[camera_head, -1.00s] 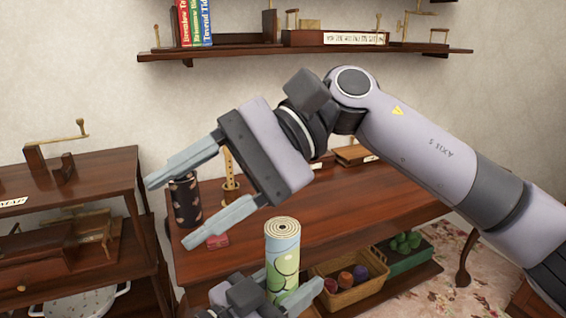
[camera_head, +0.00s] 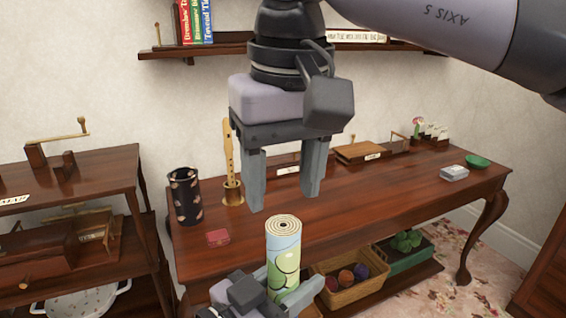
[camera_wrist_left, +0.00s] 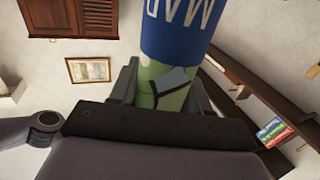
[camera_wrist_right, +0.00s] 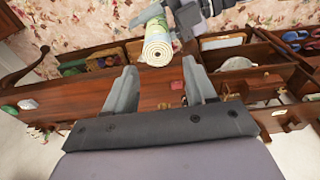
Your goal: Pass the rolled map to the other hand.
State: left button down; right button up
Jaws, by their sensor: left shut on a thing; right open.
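The rolled map (camera_head: 283,255) stands upright at the bottom centre of the head view, green and pale blue with a spiral top end. My left gripper (camera_head: 290,296) is shut on its lower part. In the left wrist view the map (camera_wrist_left: 180,40) rises between the fingers, with a blue band lettered MAP. My right gripper (camera_head: 284,200) is open and empty, fingers pointing down, just above the map's top end. In the right wrist view the map's spiral end (camera_wrist_right: 158,52) lies beyond the open fingertips (camera_wrist_right: 163,75), apart from them.
A wooden desk (camera_head: 400,195) stands behind, with a dark patterned cup (camera_head: 186,196), a flute in a holder (camera_head: 230,165) and a small red box (camera_head: 218,238). A basket (camera_head: 350,285) sits on its lower shelf. A wall shelf (camera_head: 165,54) runs above.

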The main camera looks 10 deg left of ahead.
aim_at(278, 246)
jog(key=f, duration=0.6)
jog(key=w+f, duration=0.1)
jog(key=f, duration=0.3)
jog(key=shift+a+f, duration=0.1)
jog(key=shift+a, duration=0.2)
jog(key=c, duration=0.8)
pick_arm(q)
jog(key=shift+c, duration=2.3)
grip_release()
pick_arm(e)
jog(key=shift+c, duration=0.9)
